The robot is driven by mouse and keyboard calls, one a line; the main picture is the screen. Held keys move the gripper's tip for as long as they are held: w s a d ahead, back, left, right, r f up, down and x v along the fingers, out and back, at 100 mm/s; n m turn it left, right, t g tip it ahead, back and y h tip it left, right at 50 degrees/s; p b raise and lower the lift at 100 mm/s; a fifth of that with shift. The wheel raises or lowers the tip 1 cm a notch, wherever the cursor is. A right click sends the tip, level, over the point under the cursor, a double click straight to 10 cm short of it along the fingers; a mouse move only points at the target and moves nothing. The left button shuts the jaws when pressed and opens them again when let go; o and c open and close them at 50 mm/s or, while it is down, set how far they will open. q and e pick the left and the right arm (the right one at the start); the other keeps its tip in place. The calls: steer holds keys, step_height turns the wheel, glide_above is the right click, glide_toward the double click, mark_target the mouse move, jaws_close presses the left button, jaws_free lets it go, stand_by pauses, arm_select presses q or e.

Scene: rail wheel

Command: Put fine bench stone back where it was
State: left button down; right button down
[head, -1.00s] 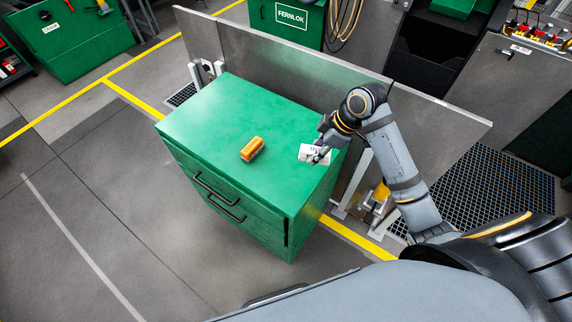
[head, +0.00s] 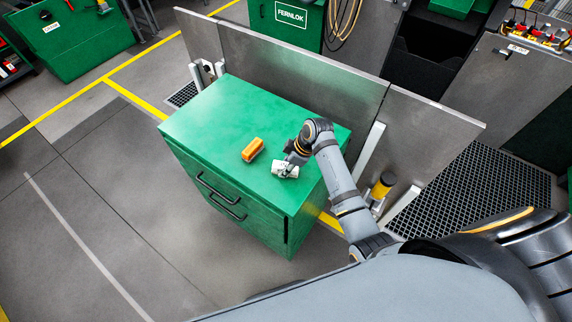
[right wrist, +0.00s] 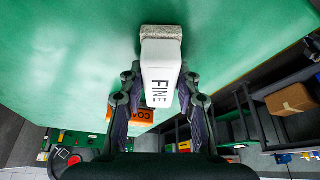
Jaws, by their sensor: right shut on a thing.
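The fine bench stone (head: 286,170) is a white block with a grey end. The word FINE shows on it in the right wrist view (right wrist: 160,75). My right gripper (head: 290,163) is shut on it, with one finger on each side in the right wrist view (right wrist: 160,88). The stone is over the right part of the green cabinet top (head: 235,105); I cannot tell whether it touches the surface. An orange stone (head: 253,149) lies on the top, left of the gripper. It shows partly behind the fingers in the right wrist view (right wrist: 145,116). My left gripper is not in view.
A grey metal panel (head: 290,62) stands along the back of the cabinet. A yellow-and-black cylinder (head: 382,186) stands right of the cabinet. The left and back of the cabinet top are clear. Two drawer handles (head: 218,187) project from its front.

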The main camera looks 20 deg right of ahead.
steer(key=c, duration=1)
jaws_free()
steer(key=shift+f, duration=0.1)
steer(key=shift+o, duration=0.2)
steer(key=b+v, duration=0.1)
steer(key=v, duration=1.1)
